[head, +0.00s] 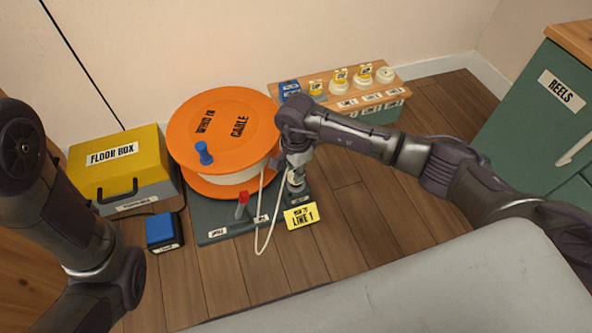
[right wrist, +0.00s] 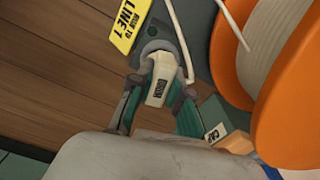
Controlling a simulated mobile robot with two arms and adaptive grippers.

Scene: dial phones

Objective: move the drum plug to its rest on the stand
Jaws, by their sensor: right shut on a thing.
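In the head view my right gripper (head: 294,166) points down at the right side of the orange drum (head: 222,125), over the stand's base (head: 213,222), and mostly hides the plug. A white cable (head: 257,240) loops down in front of the base. My left gripper is out of view.
A yellow LINE 1 sign (head: 299,217) stands at the base's right corner and a red lever (head: 242,203) at its front. A yellow floor box (head: 120,160) and blue box (head: 161,231) are left. A socket block (head: 341,92) is behind. Floor to the right is clear.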

